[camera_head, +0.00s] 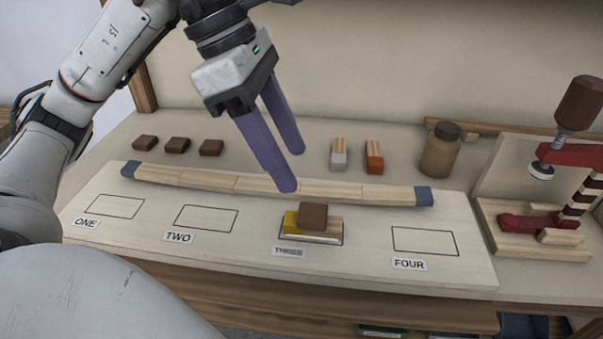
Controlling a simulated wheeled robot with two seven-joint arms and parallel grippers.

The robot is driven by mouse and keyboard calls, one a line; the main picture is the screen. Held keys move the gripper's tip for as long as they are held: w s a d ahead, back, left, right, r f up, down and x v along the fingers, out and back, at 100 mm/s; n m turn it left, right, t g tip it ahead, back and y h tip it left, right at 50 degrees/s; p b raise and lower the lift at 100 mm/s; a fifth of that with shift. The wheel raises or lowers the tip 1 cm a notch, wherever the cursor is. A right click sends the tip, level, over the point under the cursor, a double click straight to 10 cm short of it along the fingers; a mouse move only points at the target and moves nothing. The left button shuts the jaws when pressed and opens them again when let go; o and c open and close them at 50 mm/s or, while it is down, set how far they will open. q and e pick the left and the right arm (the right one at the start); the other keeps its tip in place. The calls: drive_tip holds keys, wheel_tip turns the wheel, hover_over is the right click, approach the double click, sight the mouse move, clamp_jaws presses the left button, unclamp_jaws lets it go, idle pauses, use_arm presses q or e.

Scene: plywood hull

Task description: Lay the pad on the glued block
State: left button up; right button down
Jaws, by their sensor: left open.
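A brown pad (313,215) lies on top of a wooden block (322,238) with a yellow part at its left, inside the outline marked THREE on the pale board (150,238). The pad covers much of the block's top, so glue beneath it is hidden. My left gripper (292,169) is open and empty, its two purple fingers pointing down, above and behind the pad and apart from it. Three more brown pads (177,145) lie in a row at the back left. My right gripper is out of view.
A long curved wooden strip (270,187) with blue ends spans the board behind the outlines. Blocks with white (339,155) and orange (374,157) ends, a brown jar (440,150) and a red clamp (570,155) stand behind and right. Outlines ONE, TWO and FOUR are empty.

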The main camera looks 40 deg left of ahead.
use_arm(q)
drive_tip(key=shift+v, duration=1.2)
